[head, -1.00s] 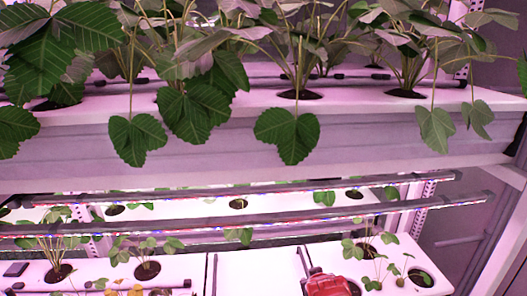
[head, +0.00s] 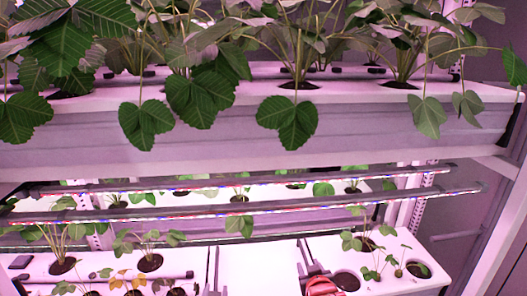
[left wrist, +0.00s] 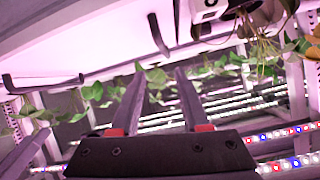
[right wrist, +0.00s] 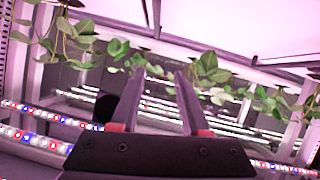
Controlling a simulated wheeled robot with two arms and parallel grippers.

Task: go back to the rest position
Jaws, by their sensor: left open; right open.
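My left gripper (left wrist: 158,72) shows in the left wrist view with its two dark fingers apart and nothing between them. Leaves and light strips lie beyond it, with a pale panel above. My right gripper (right wrist: 159,76) shows in the right wrist view, also open and empty, with leaves beyond the fingertips. In the head view, dark upright shapes (head: 310,262) stand at the bottom centre; I cannot tell whether they are gripper parts.
An upper planter (head: 300,140) with large leafy plants spans the head view. Light bars (head: 250,208) cross below it. A lower white planter (head: 408,245) holds smaller plants. A red thing (head: 322,288) is cut off at the bottom edge. A rack post (head: 505,225) stands at right.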

